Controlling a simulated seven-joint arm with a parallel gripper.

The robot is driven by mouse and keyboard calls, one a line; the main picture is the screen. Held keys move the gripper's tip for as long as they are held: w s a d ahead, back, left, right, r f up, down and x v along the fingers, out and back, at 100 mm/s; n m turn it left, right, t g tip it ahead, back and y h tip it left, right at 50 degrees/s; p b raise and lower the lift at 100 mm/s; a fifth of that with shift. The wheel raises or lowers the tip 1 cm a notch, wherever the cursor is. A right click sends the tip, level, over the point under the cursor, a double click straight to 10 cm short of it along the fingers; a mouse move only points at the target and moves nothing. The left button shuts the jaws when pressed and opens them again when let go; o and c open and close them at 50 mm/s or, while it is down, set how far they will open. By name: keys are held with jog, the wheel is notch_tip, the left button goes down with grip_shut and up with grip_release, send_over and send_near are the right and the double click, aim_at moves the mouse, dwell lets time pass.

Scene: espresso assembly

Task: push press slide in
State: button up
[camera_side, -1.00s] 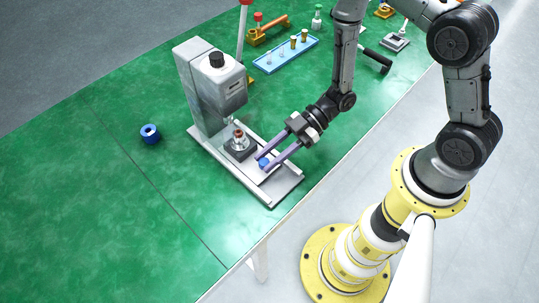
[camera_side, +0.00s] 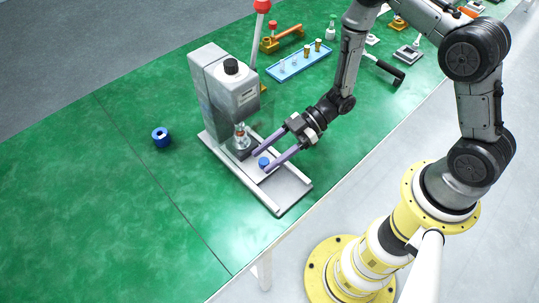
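A grey press (camera_side: 222,85) with a black knob on its head stands on a flat metal base (camera_side: 281,192) with raised side rails. A dark slide block (camera_side: 238,152) sits on the base, below the press head, carrying a small clear and red part (camera_side: 241,137). A blue knob (camera_side: 263,162) is on the near side of the block. My gripper (camera_side: 261,163) has its two purple fingers apart, one on each side of the blue knob, with a visible gap. The far fingertip partly overlaps the block; contact is not clear.
A red-knobbed lever (camera_side: 262,7) rises behind the press. A light blue tray (camera_side: 299,61) with small parts is behind. The left front table is clear.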

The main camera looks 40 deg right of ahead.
jog(key=v, duration=1.2)
jog(key=shift+s, duration=0.1)
